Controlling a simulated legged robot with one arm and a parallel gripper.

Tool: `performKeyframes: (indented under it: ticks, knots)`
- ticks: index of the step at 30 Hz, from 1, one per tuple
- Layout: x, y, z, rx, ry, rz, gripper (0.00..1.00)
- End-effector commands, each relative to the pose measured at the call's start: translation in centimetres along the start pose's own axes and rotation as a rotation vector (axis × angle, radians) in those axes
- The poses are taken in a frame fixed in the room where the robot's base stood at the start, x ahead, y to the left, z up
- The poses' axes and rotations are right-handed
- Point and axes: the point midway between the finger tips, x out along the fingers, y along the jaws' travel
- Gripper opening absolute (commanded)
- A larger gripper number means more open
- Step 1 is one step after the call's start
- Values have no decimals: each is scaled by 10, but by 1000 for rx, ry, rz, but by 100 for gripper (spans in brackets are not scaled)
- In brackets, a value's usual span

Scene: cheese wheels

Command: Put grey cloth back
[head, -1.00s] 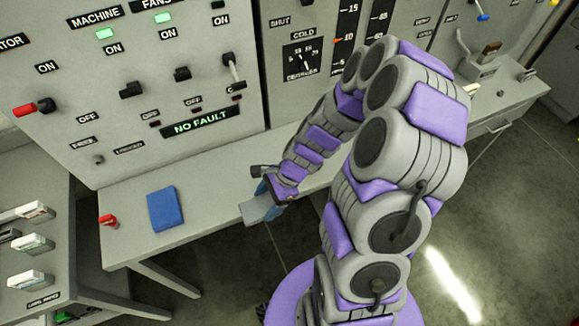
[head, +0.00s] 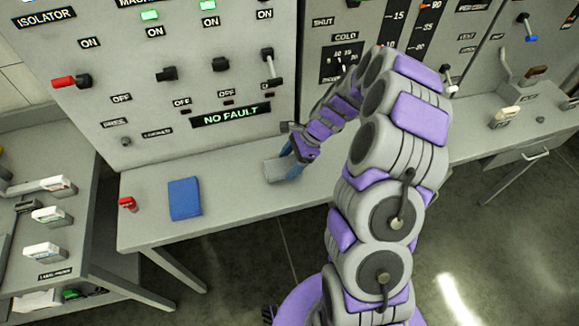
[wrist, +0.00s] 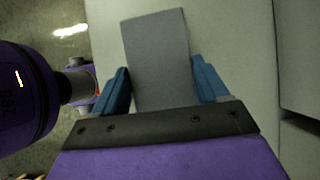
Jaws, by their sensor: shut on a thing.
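The grey cloth (head: 277,170) is a flat grey rectangle between the blue fingers of my gripper (head: 291,165). In the wrist view the grey cloth (wrist: 157,50) sticks out past both fingers of my gripper (wrist: 163,85), which is shut on it. In the head view it is low over or on the bench, right of a folded blue cloth (head: 184,198); I cannot tell whether it touches the bench top. Part of the cloth's near end is hidden behind the gripper.
The grey bench (head: 233,205) runs under a panel with switches and a "NO FAULT" display (head: 231,115). A small red object (head: 127,204) lies left of the blue cloth. A side shelf with white-handled items (head: 50,215) stands at left. Bare bench lies between the two cloths.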

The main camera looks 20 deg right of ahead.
Motion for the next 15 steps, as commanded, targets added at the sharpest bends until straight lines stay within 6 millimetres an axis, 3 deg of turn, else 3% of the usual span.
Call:
performKeyframes:
  ticks: [6,15]
  knots:
    - [0,-9,-5,0,-2,-1,45]
    - [30,-9,-21,0,1,0,45]
